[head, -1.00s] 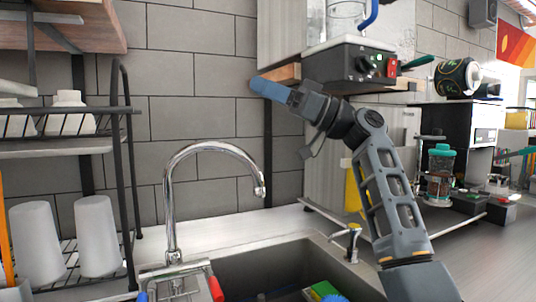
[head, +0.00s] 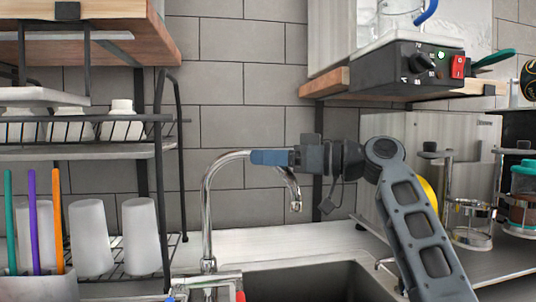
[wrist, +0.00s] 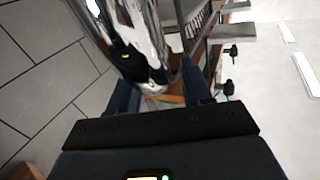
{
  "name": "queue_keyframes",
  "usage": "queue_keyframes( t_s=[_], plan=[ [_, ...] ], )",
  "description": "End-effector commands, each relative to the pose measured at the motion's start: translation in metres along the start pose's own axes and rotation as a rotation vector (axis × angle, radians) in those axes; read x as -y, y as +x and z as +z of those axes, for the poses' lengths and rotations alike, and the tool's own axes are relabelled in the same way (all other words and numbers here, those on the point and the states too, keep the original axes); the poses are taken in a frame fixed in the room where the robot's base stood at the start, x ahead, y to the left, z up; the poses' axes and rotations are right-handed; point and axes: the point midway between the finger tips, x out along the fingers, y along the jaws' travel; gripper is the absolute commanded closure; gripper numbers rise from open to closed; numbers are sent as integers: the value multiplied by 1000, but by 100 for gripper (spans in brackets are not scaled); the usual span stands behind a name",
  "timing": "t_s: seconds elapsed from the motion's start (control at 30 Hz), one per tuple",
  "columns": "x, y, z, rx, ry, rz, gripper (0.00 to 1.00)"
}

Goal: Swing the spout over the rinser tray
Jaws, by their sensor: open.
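The chrome spout (head: 208,205) rises from behind the sink, and its curved neck ends in a downturned tip to the right. My gripper (head: 268,157), with blue fingertips, points left at the top of the curve and covers part of it in the head view. In the wrist view, the shiny spout (wrist: 135,40) stands at and between the two open fingers of my gripper (wrist: 160,92). I cannot tell whether a finger touches it. I cannot clearly pick out the rinser tray in these views.
The sink (head: 310,280) lies below the spout. A black rack (head: 165,150) with cups stands at left, with colored straws in front. A machine with a red switch (head: 410,68) sits on a wooden shelf above right. The tiled wall is behind.

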Motion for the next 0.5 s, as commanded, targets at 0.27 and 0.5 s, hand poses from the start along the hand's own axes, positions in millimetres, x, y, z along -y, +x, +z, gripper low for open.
queue_keyframes(
  t_s=[0.27, 0.5],
  plan=[
    [0, 6, 0, 0, -1, 0, 51],
    [0, 5, 0, 0, -1, 0, 66]
  ],
)
